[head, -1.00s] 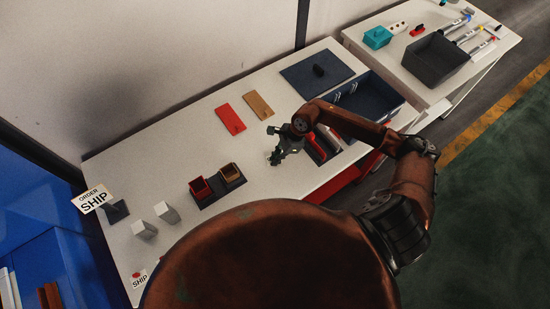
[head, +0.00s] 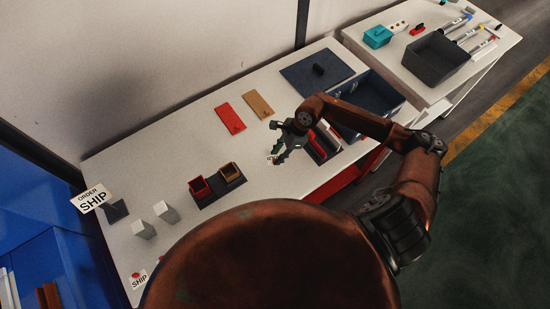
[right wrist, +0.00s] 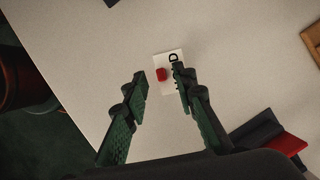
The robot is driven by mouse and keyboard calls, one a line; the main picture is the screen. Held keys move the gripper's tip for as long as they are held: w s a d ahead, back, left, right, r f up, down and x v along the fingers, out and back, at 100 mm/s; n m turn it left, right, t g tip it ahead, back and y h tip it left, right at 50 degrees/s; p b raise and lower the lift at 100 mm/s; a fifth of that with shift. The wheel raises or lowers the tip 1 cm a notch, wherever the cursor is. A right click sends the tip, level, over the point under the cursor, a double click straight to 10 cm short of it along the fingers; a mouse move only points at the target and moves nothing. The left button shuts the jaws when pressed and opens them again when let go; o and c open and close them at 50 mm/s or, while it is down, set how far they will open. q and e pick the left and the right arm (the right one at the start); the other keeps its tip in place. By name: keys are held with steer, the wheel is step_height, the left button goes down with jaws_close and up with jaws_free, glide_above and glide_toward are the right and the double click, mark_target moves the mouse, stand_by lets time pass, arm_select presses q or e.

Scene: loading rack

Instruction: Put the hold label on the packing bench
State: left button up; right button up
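The hold label (right wrist: 172,59) is a small white card with a red grip piece (right wrist: 162,75) on it. In the right wrist view it shows beyond my right fingertips, over the white bench top. The right finger covers most of its lettering; only a "D" is clear. My right gripper (right wrist: 160,76) is open, its fingers apart on either side of the red piece, with no visible grip on it. In the head view my right gripper (head: 274,143) is over the middle of the white bench (head: 190,132), beside the red-and-grey bins. My left gripper is not in view.
An ORDER SHIP sign (head: 92,198), white blocks (head: 165,211) and a SHIP label (head: 138,281) are at the left end. Red and tan plates (head: 230,118) lie behind. A blue bin (head: 368,92) is at right.

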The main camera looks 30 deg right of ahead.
steer(key=w+b+v, duration=0.1)
steer(key=v, duration=0.8)
steer(key=shift+s+r, duration=0.2)
steer(key=shift+s, duration=0.3)
